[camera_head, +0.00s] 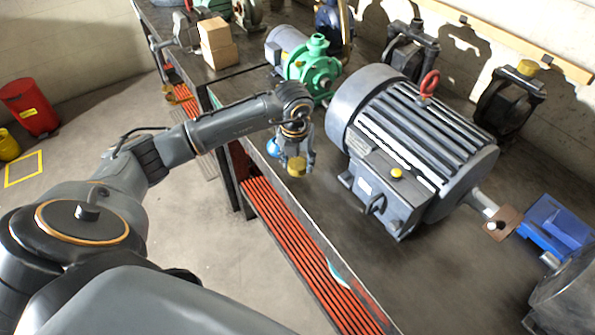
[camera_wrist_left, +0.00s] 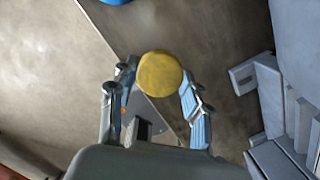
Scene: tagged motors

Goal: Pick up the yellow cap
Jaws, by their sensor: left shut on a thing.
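The yellow cap (camera_head: 296,167) is a round yellow piece at the tips of my left gripper (camera_head: 298,158), in front of the big grey motor (camera_head: 410,140). In the left wrist view the yellow cap (camera_wrist_left: 160,73) shows as a disc between the two fingertips, and the left gripper (camera_wrist_left: 158,85) is shut on it. Whether the cap touches the bench is hard to tell. A second, smaller yellow piece (camera_head: 397,173) sits on the motor's side box. My right gripper is not in view.
The dark workbench (camera_head: 370,270) has a front edge close to the cap, with red slats (camera_head: 300,260) below. A blue round thing (camera_head: 272,147) is beside my gripper. A green pump (camera_head: 316,70) stands behind, and a blue vise-like block (camera_head: 555,225) lies right.

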